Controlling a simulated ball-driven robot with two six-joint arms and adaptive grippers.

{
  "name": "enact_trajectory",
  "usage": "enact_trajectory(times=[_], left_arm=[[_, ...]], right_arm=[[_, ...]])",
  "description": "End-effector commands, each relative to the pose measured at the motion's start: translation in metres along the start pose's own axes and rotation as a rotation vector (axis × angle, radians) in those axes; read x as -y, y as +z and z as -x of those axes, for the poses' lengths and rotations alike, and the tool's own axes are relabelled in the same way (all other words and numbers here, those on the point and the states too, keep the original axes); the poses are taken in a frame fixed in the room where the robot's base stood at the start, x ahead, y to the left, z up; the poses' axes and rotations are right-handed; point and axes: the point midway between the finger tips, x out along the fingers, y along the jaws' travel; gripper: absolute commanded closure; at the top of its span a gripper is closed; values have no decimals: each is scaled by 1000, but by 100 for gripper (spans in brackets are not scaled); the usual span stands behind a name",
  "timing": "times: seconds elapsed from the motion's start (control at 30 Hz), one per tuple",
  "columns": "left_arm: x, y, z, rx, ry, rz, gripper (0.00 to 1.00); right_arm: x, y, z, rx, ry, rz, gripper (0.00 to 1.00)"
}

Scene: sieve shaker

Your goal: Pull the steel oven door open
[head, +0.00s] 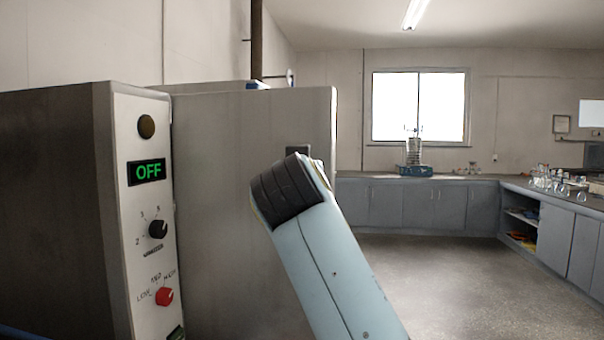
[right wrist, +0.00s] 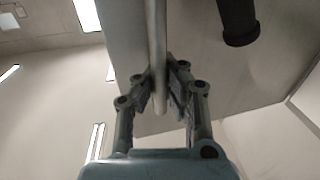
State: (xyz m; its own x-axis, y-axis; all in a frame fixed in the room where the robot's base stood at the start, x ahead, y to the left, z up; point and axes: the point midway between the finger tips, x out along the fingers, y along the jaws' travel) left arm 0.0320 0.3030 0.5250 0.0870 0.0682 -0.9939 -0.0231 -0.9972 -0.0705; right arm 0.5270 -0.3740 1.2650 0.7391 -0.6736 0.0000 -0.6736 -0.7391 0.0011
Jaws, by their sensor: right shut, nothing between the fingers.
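The steel oven door (head: 235,190) is a tall pale grey panel beside the control panel in the head view. It looks angled out from the oven front, though how far I cannot tell. My right arm covers part of it, and the hand is hidden there. In the right wrist view my right gripper (right wrist: 166,90) is shut and empty. A pale upright bar (right wrist: 157,45), apparently the door handle, lines up with the fingers and ends near them. Whether they touch it is unclear. The door also shows there (right wrist: 128,45). My left gripper is not in view.
The oven's control panel (head: 146,215) has a green OFF display (head: 146,172), a black knob (head: 157,229) and a red knob (head: 164,296). Grey cabinets (head: 400,205) line the far walls. The floor (head: 450,285) at the right is clear.

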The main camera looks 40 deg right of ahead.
Motion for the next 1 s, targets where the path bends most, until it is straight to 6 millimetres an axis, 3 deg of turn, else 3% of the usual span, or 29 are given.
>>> enact_trajectory(times=[0.43,0.7,1.0], left_arm=[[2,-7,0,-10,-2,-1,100],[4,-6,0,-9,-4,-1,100],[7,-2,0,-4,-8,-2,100]], right_arm=[[0,-1,0,-2,2,0,100],[0,0,0,-1,1,1,64],[0,-3,0,-2,1,-1,64]])
